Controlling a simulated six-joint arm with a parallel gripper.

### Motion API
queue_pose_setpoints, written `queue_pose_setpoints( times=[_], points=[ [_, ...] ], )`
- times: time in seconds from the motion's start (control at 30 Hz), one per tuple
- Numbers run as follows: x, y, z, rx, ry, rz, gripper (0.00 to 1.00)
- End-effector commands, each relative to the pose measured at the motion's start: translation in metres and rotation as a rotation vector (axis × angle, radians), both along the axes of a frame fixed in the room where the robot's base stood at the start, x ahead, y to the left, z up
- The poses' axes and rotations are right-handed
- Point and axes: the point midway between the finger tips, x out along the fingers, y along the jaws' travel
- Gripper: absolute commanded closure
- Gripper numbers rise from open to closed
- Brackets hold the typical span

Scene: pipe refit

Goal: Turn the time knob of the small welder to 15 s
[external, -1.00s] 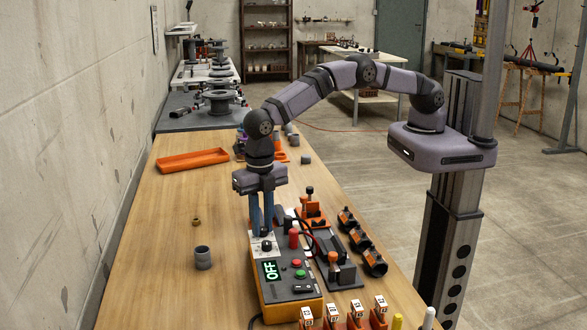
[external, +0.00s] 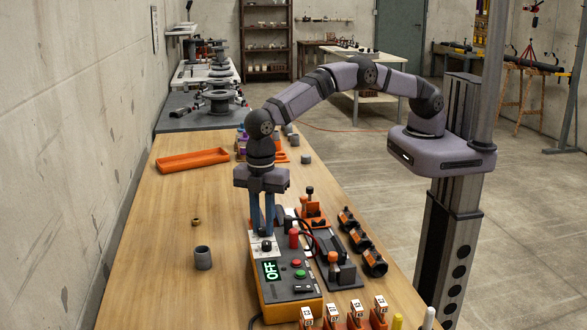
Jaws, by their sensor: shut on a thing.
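The small welder (external: 285,309) is an orange box with a dark top, standing near the front of the bench. Its display (external: 271,270) reads OFF, with a red and a green button beside it. At its far end is a pale dial panel with a black knob (external: 266,246) in plain sight. My gripper (external: 262,232) points straight down at this panel, just behind that knob, its blue fingers close together. It is shut on a knob there, which the fingers mostly hide; I take it for the time knob. The dial marks are too small to read.
A grey pipe socket (external: 203,258) and a small brass ring (external: 196,222) lie left of the welder. Black-and-orange clamps (external: 361,240) and a dark fixture stand close on its right. Numbered orange blocks line the front. An orange tray (external: 192,160) lies farther back.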

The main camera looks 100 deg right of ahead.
Motion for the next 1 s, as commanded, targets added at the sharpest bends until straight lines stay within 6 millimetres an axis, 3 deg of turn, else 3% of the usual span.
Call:
queue_pose_setpoints(
  times=[0.33, 0.87, 0.9, 0.97, 1.0],
  points=[
    [0.0005, 0.0001, 0.0016, -0.001, -0.003, -0.159, 1.0],
    [0.0006, 0.0002, 0.0019, 0.0, -0.004, -0.188, 1.0],
    [0.0007, 0.0002, 0.002, 0.0, -0.004, -0.188, 0.79],
    [0.0006, 0.0002, 0.0019, 0.0, -0.004, -0.188, 0.64],
    [0.0006, 0.0002, 0.0018, 0.001, -0.003, -0.187, 0.62]
  ],
)
